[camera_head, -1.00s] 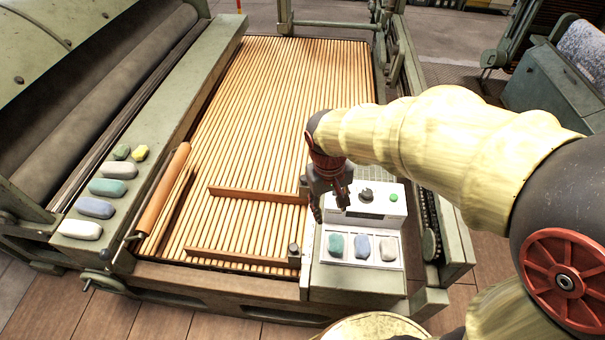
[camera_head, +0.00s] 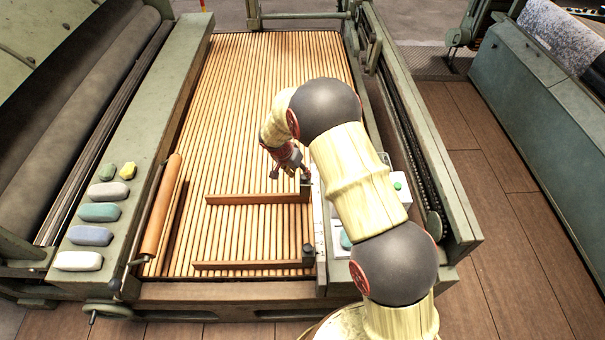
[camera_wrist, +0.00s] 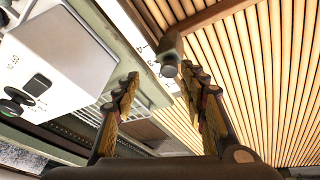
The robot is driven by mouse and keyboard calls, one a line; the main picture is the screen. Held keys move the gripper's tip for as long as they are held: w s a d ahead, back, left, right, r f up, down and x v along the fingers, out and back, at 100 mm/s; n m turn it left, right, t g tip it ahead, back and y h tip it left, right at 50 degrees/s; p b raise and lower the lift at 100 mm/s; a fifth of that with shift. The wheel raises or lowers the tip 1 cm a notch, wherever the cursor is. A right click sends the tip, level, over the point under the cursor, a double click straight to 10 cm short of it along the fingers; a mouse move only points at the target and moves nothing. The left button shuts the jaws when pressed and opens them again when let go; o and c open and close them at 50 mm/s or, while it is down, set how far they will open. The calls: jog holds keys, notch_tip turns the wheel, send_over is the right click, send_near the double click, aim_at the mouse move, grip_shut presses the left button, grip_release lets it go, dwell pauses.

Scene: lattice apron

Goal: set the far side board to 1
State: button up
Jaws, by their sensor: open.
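The far side board (camera_head: 258,199) is a brown wooden bar lying across the slatted apron (camera_head: 270,90). Its right end carries a dark upright post (camera_head: 305,188) beside a white numbered scale (camera_head: 319,215). My gripper (camera_head: 303,174) is open at that post. In the wrist view the post's round grey end (camera_wrist: 169,69) shows between my open fingertips (camera_wrist: 161,80); contact cannot be told. Numerals on the scale (camera_wrist: 138,36) are partly visible there, but the board's setting is not readable.
The near side board (camera_head: 255,264) lies closer, with its own knob (camera_head: 308,252). A white control box (camera_wrist: 50,60) stands right of the scale, partly hidden by my arm in the head view. Several coloured lumps (camera_head: 99,212) rest on the left ledge beside a wooden roller (camera_head: 162,207).

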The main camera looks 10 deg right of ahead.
aim_at(303, 177)
jog(key=w+f+m, duration=0.1)
jog(key=f, duration=0.1)
jog(key=w+d+f+m+b, duration=0.1)
jog(key=f, duration=0.1)
jog(key=w+d+f+m, duration=0.1)
jog(key=f, duration=0.1)
jog(key=shift+w+d+f+t+b, duration=0.1)
jog(key=shift+w+f+t+b, duration=0.1)
jog(key=shift+t+b, duration=0.2)
jog(key=shift+c, duration=1)
grip_shut()
